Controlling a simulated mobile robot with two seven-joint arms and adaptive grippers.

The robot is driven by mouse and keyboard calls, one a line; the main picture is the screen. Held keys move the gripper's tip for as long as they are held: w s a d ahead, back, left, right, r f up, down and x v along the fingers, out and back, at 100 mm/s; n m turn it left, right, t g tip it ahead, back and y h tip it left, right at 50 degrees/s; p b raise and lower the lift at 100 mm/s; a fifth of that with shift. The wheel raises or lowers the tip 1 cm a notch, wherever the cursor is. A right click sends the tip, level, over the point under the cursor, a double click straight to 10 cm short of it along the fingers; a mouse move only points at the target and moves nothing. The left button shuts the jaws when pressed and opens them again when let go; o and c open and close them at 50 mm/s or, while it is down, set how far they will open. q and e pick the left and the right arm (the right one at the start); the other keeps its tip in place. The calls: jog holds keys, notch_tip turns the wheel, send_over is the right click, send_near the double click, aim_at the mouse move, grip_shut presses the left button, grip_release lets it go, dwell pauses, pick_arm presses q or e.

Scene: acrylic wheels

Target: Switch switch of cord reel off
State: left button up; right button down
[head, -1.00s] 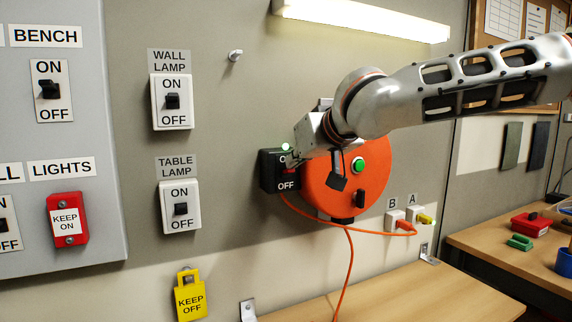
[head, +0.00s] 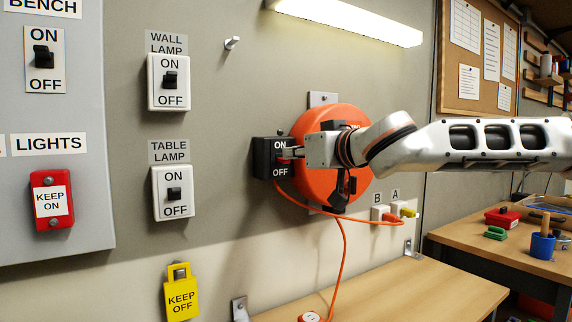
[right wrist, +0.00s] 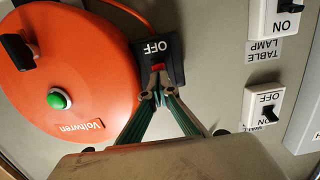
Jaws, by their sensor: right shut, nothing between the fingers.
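The orange cord reel (head: 312,182) hangs on the wall, with its black switch box (head: 262,158) at its left, marked ON above and OFF below. The small lamp (head: 281,132) on top of the box looks dark. My right gripper (head: 291,153) is shut and empty, its fingertips at the front of the box between the labels. In the right wrist view the box (right wrist: 177,47) appears upside down. A red switch part (right wrist: 157,67) shows beside OFF, right at the fingertips (right wrist: 155,92), which partly cover it. My left gripper is out of view.
Wall lamp (head: 157,84) and table lamp (head: 160,186) switches are left of the box. A hook (head: 232,43) sticks out above.

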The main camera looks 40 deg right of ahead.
jog(key=shift+f, duration=0.2)
jog(key=shift+d+r, duration=0.1)
jog(key=shift+s+r, duration=0.1)
jog(key=shift+r, duration=0.05)
jog(key=f+v, duration=0.1)
jog(key=v, duration=1)
jog(key=shift+s+r, duration=0.25)
dwell(0.4)
